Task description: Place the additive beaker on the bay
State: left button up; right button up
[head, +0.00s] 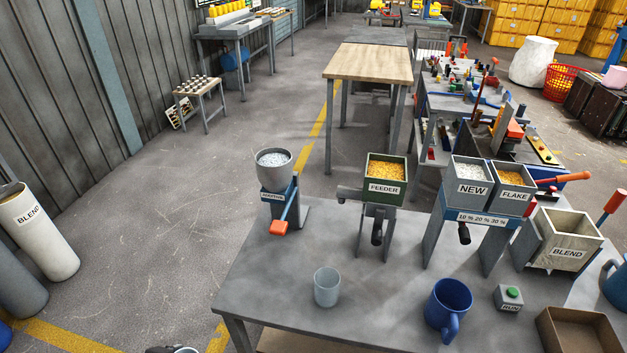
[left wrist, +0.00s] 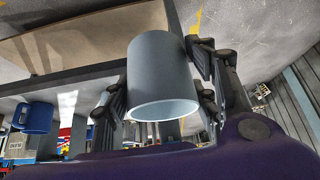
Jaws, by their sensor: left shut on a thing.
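A grey beaker (left wrist: 163,85) fills the middle of the left wrist view, between the fingers of my left gripper (left wrist: 160,95). The gripper is shut on it, and its open rim faces the lower part of that view. In the head view only the top of my left gripper (head: 165,350) and part of the beaker's rim (head: 187,350) show at the bottom edge, left of the table. A second pale grey beaker (head: 327,288) stands upright near the table's front left. No label tells which beaker is the additive one. I cannot identify a marked bay. My right gripper is not in view.
The grey table (head: 265,300) carries the additive hopper (head: 274,165), a feeder (head: 384,185), NEW and FLAKE bins (head: 482,185), a blend bin (head: 562,240), a blue mug (head: 447,305) and a RUN button (head: 510,297).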

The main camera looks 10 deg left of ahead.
pick_arm(q)
jog(key=shift+s+a+f, duration=0.2)
jog(key=shift+a+f, duration=0.1)
jog(key=shift+a, duration=0.1)
jog(key=w, duration=0.1)
jog(key=n, duration=0.1)
jog(key=w+r, duration=0.1)
jog(key=shift+w+a+r+y, duration=0.1)
jog(key=shift+w+a+y, duration=0.2)
jog(key=shift+a+y, duration=0.1)
jog(key=w+d+r, duration=0.6)
jog(key=w+r, duration=0.4)
jog(key=w+d+r, duration=0.7)
jog(key=w+r, duration=0.2)
jog(key=r, duration=0.2)
jog(key=shift+w+m+h, duration=0.3)
jog(key=shift+w, duration=0.1)
jog(key=shift+d, duration=0.1)
